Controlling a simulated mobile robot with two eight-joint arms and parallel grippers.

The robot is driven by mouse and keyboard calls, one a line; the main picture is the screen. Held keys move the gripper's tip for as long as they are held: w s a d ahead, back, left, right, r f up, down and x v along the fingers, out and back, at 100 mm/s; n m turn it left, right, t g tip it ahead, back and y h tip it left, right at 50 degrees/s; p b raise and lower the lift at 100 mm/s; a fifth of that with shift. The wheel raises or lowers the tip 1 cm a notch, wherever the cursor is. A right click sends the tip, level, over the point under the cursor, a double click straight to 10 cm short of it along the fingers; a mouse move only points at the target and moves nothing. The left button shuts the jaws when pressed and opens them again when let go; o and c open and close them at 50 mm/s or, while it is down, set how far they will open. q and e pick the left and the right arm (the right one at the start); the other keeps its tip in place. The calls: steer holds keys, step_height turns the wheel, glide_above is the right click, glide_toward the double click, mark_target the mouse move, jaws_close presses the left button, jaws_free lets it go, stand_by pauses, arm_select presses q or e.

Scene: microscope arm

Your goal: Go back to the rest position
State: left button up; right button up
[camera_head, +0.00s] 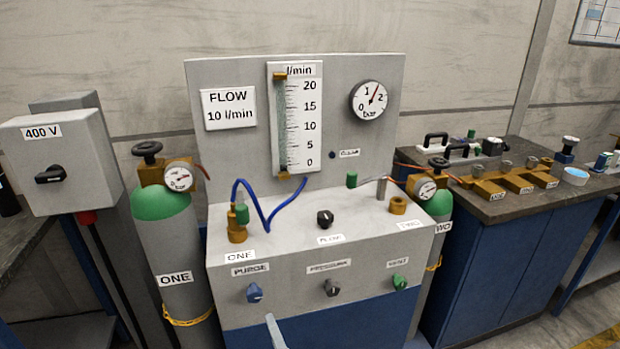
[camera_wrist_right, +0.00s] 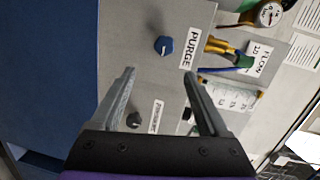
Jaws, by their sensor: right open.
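My right gripper (camera_wrist_right: 160,73) is open and empty in the right wrist view, its two grey fingers apart and pointing at the grey panel front. In the head view a pale finger of it (camera_head: 274,331) shows at the bottom edge, below the panel's knobs. The blue PURGE knob (camera_head: 254,293) is on the panel front; in the wrist view it (camera_wrist_right: 163,45) appears beyond the fingertips. The dark PRESSURE knob (camera_head: 331,288) also shows between the fingers (camera_wrist_right: 133,120). The green VENT knob (camera_head: 399,282) is at the right. My left gripper is out of view.
A grey console (camera_head: 295,262) with a flow gauge (camera_head: 297,115) and dial (camera_head: 369,99) fills the middle. Cylinder ONE (camera_head: 175,245) stands left of it, cylinder TWO (camera_head: 439,207) right. A 400 V box (camera_head: 75,150) is at far left; a loaded bench (camera_head: 510,208) is at right.

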steer(key=s+d+f+n+g+h, duration=0.2)
steer(key=s+d+f+n+g, duration=0.15)
steer(key=s+d, duration=0.4)
steer(key=s+d+f+n+g+h, duration=0.25)
steer(key=s+d+n, duration=0.25)
steer(key=s+d, duration=0.3)
steer(key=s+d+f+n+g+h, duration=0.2)
steer(key=s+d+f+n+g, duration=0.3)
steer(key=d, duration=0.5)
arm_select(q)
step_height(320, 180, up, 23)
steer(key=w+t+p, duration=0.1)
steer(key=p, duration=1.8)
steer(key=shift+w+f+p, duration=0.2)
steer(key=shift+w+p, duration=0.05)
steer(key=shift+p, duration=0.1)
arm_select(e)
step_height(320, 180, up, 23)
steer(key=m+t, duration=0.1)
steer(key=shift+r, duration=0.2)
